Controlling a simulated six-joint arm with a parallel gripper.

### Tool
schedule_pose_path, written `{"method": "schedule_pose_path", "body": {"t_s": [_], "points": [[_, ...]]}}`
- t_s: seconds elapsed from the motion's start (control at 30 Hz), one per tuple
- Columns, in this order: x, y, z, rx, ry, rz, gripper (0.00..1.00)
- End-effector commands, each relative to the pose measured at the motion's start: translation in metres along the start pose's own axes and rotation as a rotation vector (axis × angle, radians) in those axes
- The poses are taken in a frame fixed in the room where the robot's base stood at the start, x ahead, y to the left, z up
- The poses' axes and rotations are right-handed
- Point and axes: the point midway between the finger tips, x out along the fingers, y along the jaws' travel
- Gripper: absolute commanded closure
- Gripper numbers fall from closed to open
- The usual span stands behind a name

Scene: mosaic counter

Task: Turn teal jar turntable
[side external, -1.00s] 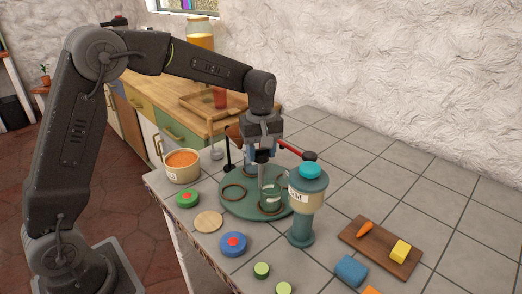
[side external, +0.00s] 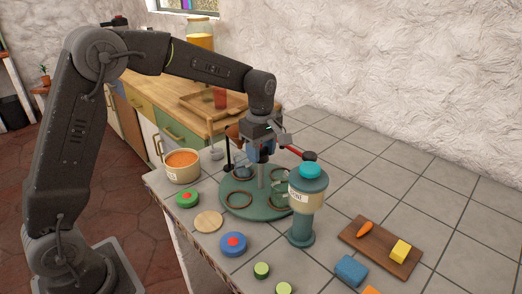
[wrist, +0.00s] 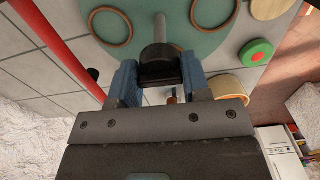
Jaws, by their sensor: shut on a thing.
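The round green turntable (side external: 257,203) lies on the tiled counter, with brown rings on its top and a grey post (side external: 261,177) standing at its middle. It also shows at the top of the wrist view (wrist: 148,38). My gripper (side external: 262,157) is over the turntable's far part. In the wrist view, its blue fingers (wrist: 158,75) are shut on a black knob (wrist: 157,56) close to the post. How the knob joins the turntable is hidden.
A red bar (side external: 295,150) with a black end passes close right of my gripper. An orange-filled pot (side external: 182,165), a green disc (side external: 187,197), a wooden disc (side external: 209,221) and a blue disc (side external: 233,243) line the left side. A cutting board (side external: 384,262) lies right.

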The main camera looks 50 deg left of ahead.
Motion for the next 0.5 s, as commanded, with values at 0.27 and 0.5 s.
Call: {"method": "schedule_pose_path", "body": {"t_s": [0.27,0.5], "points": [[-0.0022,0.0009,-0.0002,-0.028,0.000,0.006,0.99],[-0.0023,0.0010,-0.0002,-0.031,0.000,0.006,0.99]]}}
